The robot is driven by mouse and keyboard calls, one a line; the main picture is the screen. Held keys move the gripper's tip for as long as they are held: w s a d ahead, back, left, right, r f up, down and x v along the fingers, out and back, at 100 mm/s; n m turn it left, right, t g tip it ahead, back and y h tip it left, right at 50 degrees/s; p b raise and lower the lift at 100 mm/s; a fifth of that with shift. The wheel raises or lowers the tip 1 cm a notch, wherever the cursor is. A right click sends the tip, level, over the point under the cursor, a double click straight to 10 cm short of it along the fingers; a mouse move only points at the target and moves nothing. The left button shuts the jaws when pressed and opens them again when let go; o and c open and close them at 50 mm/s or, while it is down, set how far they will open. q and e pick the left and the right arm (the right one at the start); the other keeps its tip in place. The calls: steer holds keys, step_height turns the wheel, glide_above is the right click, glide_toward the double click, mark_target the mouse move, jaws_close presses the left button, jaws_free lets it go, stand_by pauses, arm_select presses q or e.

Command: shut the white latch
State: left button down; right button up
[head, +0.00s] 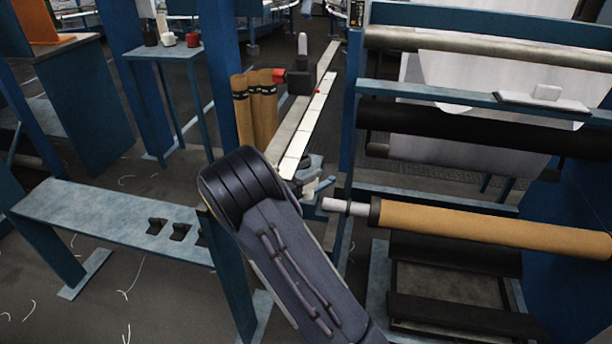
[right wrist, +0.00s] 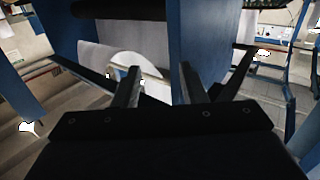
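No part is plainly recognisable as the white latch. A white plate with a small raised block (head: 545,93) sits on the blue crossbar at the right in the head view. A short pale shaft end (head: 335,205) sticks out from the left end of the tan roll. My right gripper (head: 314,185) is partly hidden behind my own dark arm link, left of that shaft end. In the right wrist view its two fingers (right wrist: 160,76) stand apart with nothing between them. My left gripper is not in view.
The loom frame holds a tan roll (head: 490,228) and a black roller (head: 480,130), with white sheet (head: 440,85) behind. A pale narrow strip (head: 308,118) runs beside brown upright rolls (head: 258,108). A blue bench (head: 110,218) with black blocks stands left.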

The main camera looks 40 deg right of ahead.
steer(key=s+a+r+p, duration=0.1)
steer(key=s+a+r, duration=0.3)
steer(key=s+a, duration=0.2)
steer(key=shift+s+r, duration=0.2)
steer(key=shift+s, duration=0.4)
